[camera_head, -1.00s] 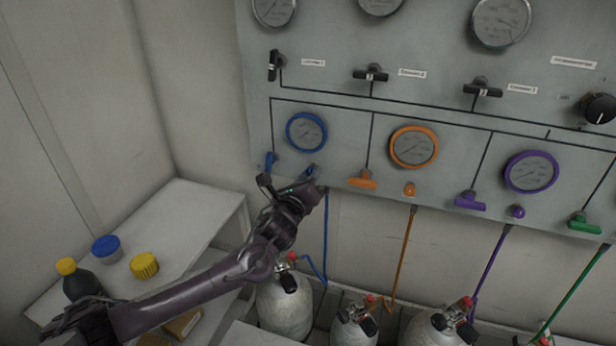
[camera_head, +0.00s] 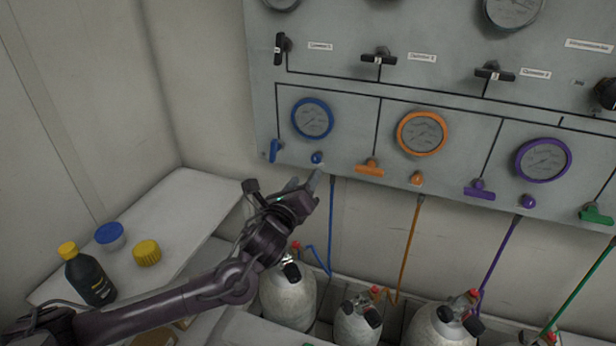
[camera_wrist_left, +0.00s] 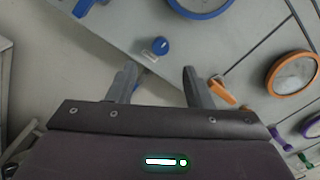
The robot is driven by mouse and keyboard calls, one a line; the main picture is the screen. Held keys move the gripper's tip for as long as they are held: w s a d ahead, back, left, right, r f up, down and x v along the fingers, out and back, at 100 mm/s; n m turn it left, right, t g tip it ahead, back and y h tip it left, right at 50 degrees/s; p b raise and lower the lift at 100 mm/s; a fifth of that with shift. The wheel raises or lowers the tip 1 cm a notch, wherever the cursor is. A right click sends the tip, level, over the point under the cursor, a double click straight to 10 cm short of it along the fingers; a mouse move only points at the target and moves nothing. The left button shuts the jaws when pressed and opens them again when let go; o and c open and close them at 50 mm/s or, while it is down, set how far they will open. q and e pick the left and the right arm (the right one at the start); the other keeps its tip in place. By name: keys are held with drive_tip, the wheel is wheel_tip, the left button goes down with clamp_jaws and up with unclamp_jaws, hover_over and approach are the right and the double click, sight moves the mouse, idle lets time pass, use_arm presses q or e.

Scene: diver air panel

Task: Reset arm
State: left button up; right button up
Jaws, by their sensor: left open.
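My left gripper (camera_head: 314,182) is in front of the grey air panel (camera_head: 350,112), just below the blue knob (camera_head: 317,157). In the left wrist view its two fingers (camera_wrist_left: 157,84) are apart with nothing between them. The blue knob (camera_wrist_left: 160,46) shows beyond the fingertips, apart from them. The blue lever (camera_head: 273,150) and the blue-rimmed gauge (camera_head: 312,118) are above and to the left of the gripper. My right gripper is in neither view.
Orange (camera_head: 370,168), purple (camera_head: 479,190) and green (camera_head: 597,215) levers line the panel's lower edge. Gas cylinders (camera_head: 288,298) stand below with coloured hoses. A white side table (camera_head: 185,205) at left holds a dark bottle (camera_head: 90,278), a blue cap (camera_head: 109,236) and a yellow cap (camera_head: 146,253).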

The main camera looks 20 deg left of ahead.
use_arm(q)
drive_tip(key=shift+s, duration=0.3)
